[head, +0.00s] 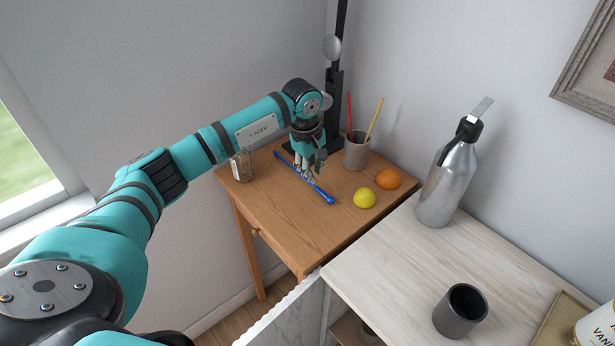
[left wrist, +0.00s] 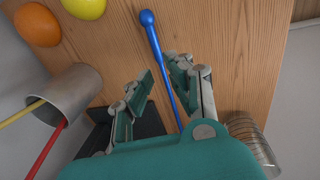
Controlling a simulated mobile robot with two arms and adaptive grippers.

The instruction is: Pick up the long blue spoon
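The long blue spoon (head: 318,190) lies on the small wooden table (head: 290,220), running from back left to front right. My left gripper (head: 307,174) points down just over the spoon's middle. In the left wrist view the blue spoon (left wrist: 160,48) passes between the two open fingers of the left gripper (left wrist: 162,82). The fingers stand apart on either side of it, and I see no grip on it. The spoon's far part is hidden behind the gripper body in the left wrist view. My right gripper is not in view.
A grey cup (head: 356,152) with red and yellow sticks stands right of the gripper. A lemon (head: 365,198), an orange (head: 388,178) and a wire-and-glass jar (head: 242,167) are also on the table. A whitish counter with a steel bottle (head: 449,180) and dark cup (head: 460,312) adjoins at front right.

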